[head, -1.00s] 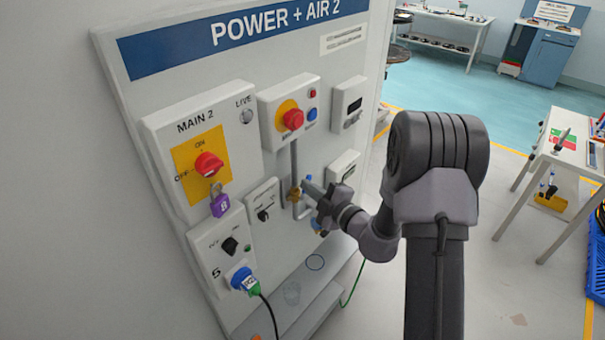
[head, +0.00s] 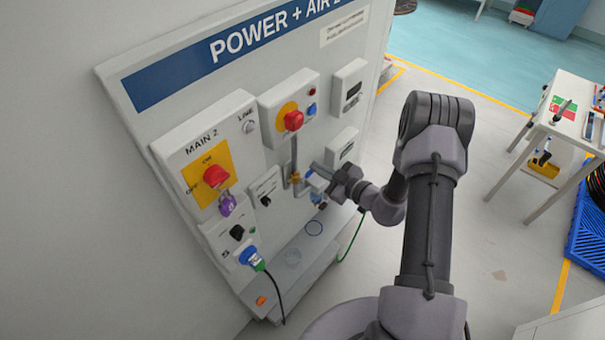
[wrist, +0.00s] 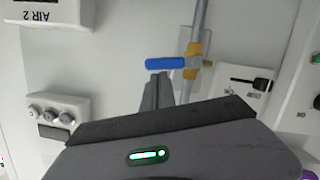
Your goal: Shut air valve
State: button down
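The air valve has a brass body (wrist: 195,55) on a grey vertical pipe (wrist: 201,15), with a blue lever handle (wrist: 178,63). In the wrist view the handle lies crosswise to the pipe. My gripper (wrist: 158,78) has its two grey fingers together, with nothing seen between them. The fingertips are just below the blue handle in the wrist view; whether they touch it I cannot tell. In the head view my gripper (head: 318,170) is at the panel, right of the brass valve (head: 295,178), and partly hides the handle.
The POWER + AIR 2 panel (head: 150,90) carries a red emergency button (head: 293,120), a MAIN 2 red switch (head: 216,176) with a purple padlock (head: 228,204), and a blue plug (head: 250,257). A ledge (head: 285,270) juts out below.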

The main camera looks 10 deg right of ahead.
jog(key=shift+d+f, duration=0.2)
jog(key=shift+f, duration=0.35)
dwell(0.4)
